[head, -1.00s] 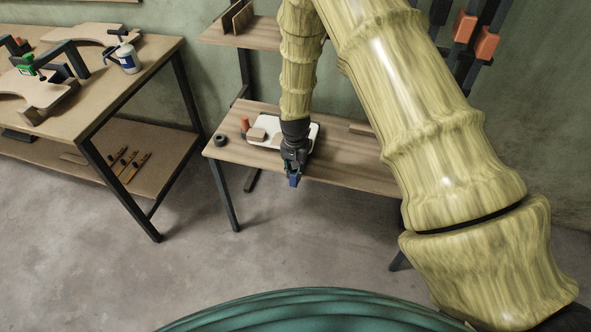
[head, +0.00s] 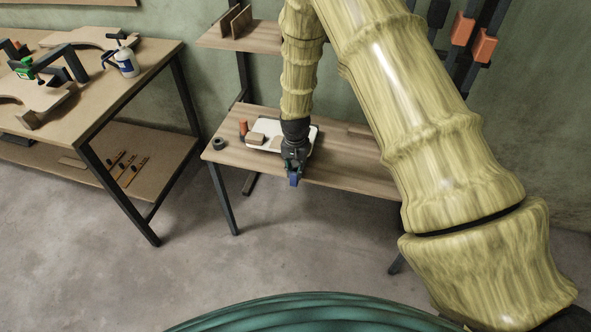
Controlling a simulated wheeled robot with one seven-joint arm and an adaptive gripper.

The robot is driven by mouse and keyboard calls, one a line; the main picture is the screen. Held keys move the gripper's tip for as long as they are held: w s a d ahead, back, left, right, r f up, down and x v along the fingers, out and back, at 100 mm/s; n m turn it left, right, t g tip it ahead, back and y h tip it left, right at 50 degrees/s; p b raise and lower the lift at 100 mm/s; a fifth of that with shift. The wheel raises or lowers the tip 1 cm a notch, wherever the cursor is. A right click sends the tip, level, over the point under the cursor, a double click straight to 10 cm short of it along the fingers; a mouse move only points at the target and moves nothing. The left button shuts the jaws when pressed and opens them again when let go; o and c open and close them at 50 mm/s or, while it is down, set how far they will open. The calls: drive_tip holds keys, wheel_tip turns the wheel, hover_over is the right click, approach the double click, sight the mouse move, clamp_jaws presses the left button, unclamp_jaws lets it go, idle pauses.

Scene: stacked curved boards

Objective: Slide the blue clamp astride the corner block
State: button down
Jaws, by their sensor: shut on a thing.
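My gripper (head: 293,163) hangs pointing down at the front edge of the small wooden table. It is shut on the blue clamp (head: 294,181), which shows as a small blue piece below the fingers. The clamp's jaws are too small to make out. On the left workbench, curved boards (head: 50,97) lie stacked, with a small wooden block (head: 32,119) at their near edge. I cannot tell for sure that this is the corner block. The clamp is well apart from it. A green clamp (head: 25,68) sits by the same boards.
Open floor lies between the two tables.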

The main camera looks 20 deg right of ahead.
drive_tip(key=c, duration=1.3)
unclamp_jaws()
drive_tip(key=shift+o, duration=0.2)
drive_tip(key=shift+r, duration=0.15)
wheel_tip(320, 180, up, 12)
drive_tip(key=shift+s, duration=0.2)
drive_tip(key=shift+a+f, duration=0.1)
drive_tip(key=shift+f, duration=0.1)
drive_tip(key=s+f+n, duration=0.3)
drive_tip(key=s+f, duration=1.5)
drive_tip(key=s, duration=0.2)
drive_tip(key=s+f+n, duration=0.1)
drive_tip(key=s+f, duration=0.1)
drive_tip(key=s, duration=0.9)
drive_tip(key=s+f+n, duration=0.1)
drive_tip(key=s+n, duration=0.1)
drive_tip(key=s, duration=0.8)
drive_tip(key=shift+s+f, duration=0.35)
